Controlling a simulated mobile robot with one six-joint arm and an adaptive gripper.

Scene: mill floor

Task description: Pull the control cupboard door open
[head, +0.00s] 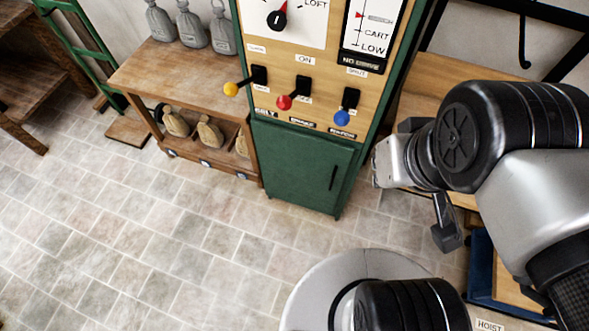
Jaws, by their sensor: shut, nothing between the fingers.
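The control cupboard door (290,165) is a dark green panel low on the front of the control cupboard, below the levers. It looks shut, flush with the frame. Its black upright bar handle (333,177) is near the right edge of the door. My gripper (384,162) is at the end of my arm, to the right of the handle in the picture and apart from it. It looks shut and holds nothing. Its fingertips are small and partly hidden by my wrist, and its distance from the door is hard to judge.
Yellow (231,89), red (284,102) and blue (342,118) knobbed levers stick out above the door. A wooden bench (140,75) with grey weights (190,30) and sacks (209,133) stands left. The tiled floor (190,240) before the door is clear. A blue-edged crate (483,262) is lower right.

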